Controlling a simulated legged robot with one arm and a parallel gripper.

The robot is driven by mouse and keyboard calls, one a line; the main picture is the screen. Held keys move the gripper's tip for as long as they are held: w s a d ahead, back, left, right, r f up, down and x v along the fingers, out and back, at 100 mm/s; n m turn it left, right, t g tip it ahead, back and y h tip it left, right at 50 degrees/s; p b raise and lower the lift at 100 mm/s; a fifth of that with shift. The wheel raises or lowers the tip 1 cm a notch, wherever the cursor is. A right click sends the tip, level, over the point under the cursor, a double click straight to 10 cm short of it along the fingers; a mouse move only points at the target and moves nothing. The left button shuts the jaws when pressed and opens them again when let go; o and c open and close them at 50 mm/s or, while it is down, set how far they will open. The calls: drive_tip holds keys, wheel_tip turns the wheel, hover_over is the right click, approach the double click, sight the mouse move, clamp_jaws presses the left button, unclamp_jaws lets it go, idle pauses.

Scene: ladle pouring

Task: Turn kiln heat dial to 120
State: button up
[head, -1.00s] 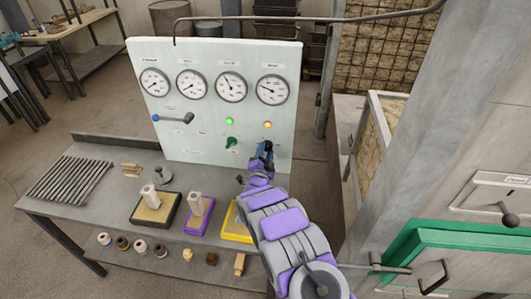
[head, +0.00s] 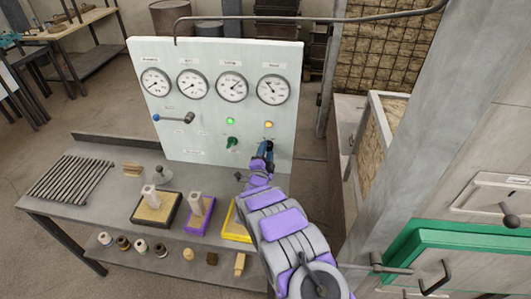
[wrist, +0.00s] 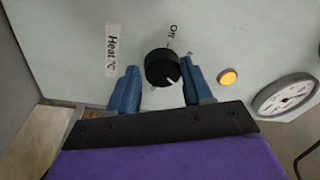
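The kiln heat dial (wrist: 162,68) is a round black knob on the pale panel, beside a "Heat °C" label (wrist: 112,50). Its white pointer line faces the lower right in the wrist view, away from the "Off" mark at the upper right. Other scale marks are mostly hidden. My gripper (wrist: 160,85) has its blue fingers on either side of the dial. A narrow gap shows at the left finger; the right finger is touching or nearly touching. In the head view my gripper (head: 265,151) is at the panel's lower right and hides the dial.
The panel (head: 200,140) carries several gauges, a blue-knobbed lever (head: 175,118), a green knob (head: 232,142), a green light (head: 230,121) and an orange light (head: 268,125). The bench (head: 95,200) below holds a rack and trays. A green-edged door (head: 440,235) stands at right.

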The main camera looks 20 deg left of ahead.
drive_tip(key=shift+o, duration=1.4)
drive_tip(key=shift+w+f, duration=0.1)
drive_tip(key=shift+f, duration=0.05)
drive_tip(key=shift+o, duration=0.5)
drive_tip(key=p+v, duration=0.2)
drive_tip(key=v, duration=1.5)
drive_tip(key=shift+s+a, duration=0.1)
drive_tip(key=shift+s, duration=0.15)
drive_tip(key=shift+w, duration=0.1)
